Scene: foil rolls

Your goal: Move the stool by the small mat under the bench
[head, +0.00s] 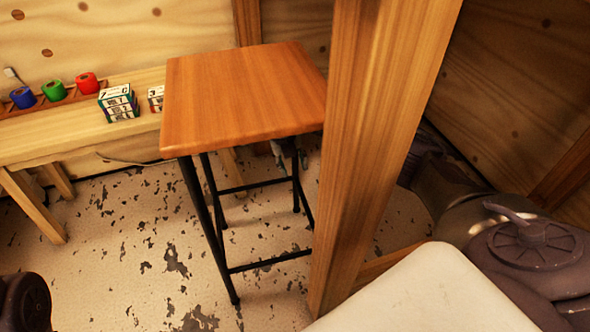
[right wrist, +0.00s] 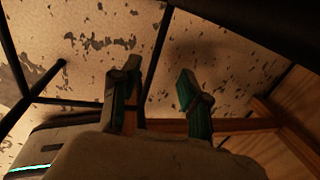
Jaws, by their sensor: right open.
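The stool (head: 245,95) stands upright on the floor in the head view. It has a square orange-brown wooden seat and black metal legs with crossbars. The wooden bench (head: 60,135) is to its left and behind, and the seat hides the bench's right end. My right gripper (head: 284,150) is largely hidden below the seat's right edge, behind the stool's legs. In the right wrist view its two fingers (right wrist: 160,88) are apart with nothing between them. Dark stool bars (right wrist: 155,55) pass close by; contact cannot be told. I see no small mat. My left gripper is out of view.
A thick wooden post (head: 375,140) stands right of the stool and hides part of my right arm. Blue, green and red rolls (head: 54,90) and small boxes (head: 118,102) are on the bench. Speckled floor (head: 130,235) is open left of the stool.

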